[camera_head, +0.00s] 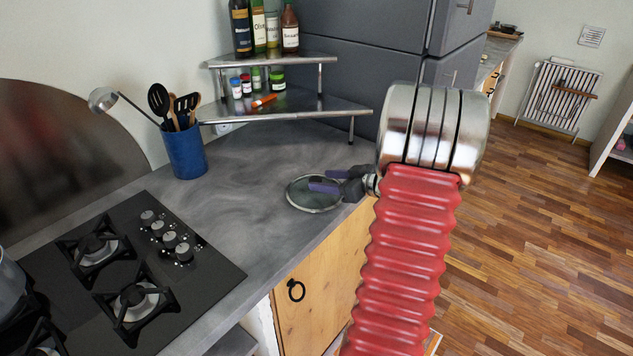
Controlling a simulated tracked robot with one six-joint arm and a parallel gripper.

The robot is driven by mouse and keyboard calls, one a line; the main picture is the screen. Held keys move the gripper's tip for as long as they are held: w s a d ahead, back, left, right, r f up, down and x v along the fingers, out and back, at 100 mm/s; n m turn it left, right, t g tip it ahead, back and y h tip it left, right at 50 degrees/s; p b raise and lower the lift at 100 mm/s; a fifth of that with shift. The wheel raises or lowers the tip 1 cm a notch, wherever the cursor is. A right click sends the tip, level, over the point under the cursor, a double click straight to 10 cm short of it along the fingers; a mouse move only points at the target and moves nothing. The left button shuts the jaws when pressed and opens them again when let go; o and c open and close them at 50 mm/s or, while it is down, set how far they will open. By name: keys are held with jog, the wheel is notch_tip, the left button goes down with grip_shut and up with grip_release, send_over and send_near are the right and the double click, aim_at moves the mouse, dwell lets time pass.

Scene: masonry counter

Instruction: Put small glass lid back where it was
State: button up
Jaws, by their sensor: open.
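The small glass lid (304,203) lies flat on the grey counter, close to its front edge and below the corner shelf. It is round, clear, with a thin rim. My gripper (311,182) is open, its dark purple-grey fingers reaching in from the right over the lid. The fingers cover the lid's middle and upper right, so its knob is hidden. I cannot tell whether the fingers touch the lid.
A black gas hob (130,270) is at the lower left, with a pot (10,290) at the edge. A blue utensil holder (186,155) and a two-tier corner shelf (285,112) with bottles and jars stand behind. The counter (235,215) between hob and lid is clear.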

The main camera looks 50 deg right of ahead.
jog(key=v, duration=0.7)
jog(key=shift+s+r, duration=0.15)
jog(key=shift+s, duration=0.1)
dwell(0.4)
jog(key=w+a+r+n+g+y, duration=0.1)
jog(key=w+a+r+g+y, duration=0.15)
jog(key=a, duration=1.05)
jog(key=w+a+r+g+y, duration=0.15)
jog(key=a+g, duration=0.25)
jog(key=a, duration=0.9)
jog(key=s+a+r+m+h, duration=0.1)
jog(key=s+a+r+h, duration=0.1)
jog(key=s+a, duration=0.4)
jog(key=s+a+r+m+g+h, duration=0.1)
jog(key=s+a+r+h, duration=0.1)
jog(key=s+a, duration=0.5)
jog(key=shift+s+a+r+h, duration=0.2)
jog(key=shift+a+h, duration=0.4)
jog(key=shift+a, duration=1.9)
jog(key=shift+g, duration=0.25)
